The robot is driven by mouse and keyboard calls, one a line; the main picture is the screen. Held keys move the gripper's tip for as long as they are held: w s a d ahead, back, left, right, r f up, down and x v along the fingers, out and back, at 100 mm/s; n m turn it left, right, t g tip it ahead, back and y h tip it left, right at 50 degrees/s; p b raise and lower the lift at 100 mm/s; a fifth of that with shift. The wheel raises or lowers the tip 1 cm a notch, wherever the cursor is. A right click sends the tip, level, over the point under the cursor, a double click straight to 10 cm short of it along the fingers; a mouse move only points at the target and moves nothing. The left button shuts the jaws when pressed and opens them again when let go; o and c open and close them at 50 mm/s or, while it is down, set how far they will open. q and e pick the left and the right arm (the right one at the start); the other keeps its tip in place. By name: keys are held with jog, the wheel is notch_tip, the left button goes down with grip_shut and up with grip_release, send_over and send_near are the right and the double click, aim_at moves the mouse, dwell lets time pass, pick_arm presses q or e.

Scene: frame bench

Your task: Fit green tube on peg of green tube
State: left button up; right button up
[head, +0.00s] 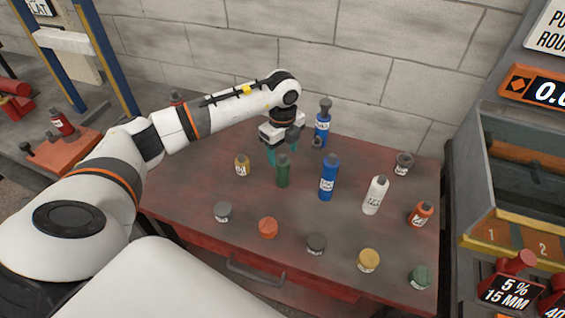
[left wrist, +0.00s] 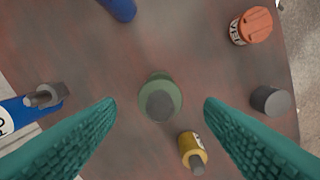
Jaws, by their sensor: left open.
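A tall green tube (head: 283,174) with a grey top stands upright on the red table, left of the tall blue tube. It also shows from above in the left wrist view (left wrist: 174,92), centred between my fingers. A short green piece (head: 420,278) with a darker top stands at the table's front right corner. My left gripper (head: 281,154) is open and empty, pointing down just above and behind the tall green tube. Its teal fingers (left wrist: 160,108) lie on either side of the tube, with gaps. My right gripper is not in view.
A yellow piece (head: 242,166) stands close left of the green tube, and a blue tube (head: 328,180) close right. Another blue piece (head: 322,128) is behind. A white tube (head: 374,197) and several short coloured pieces stand right and in front. A brick wall (head: 400,60) backs the table.

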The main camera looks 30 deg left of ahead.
pick_arm(q)
notch_tip(320, 180, up, 6)
jog(key=shift+r+b, duration=0.15)
jog(key=shift+b, duration=0.25)
dwell(0.4)
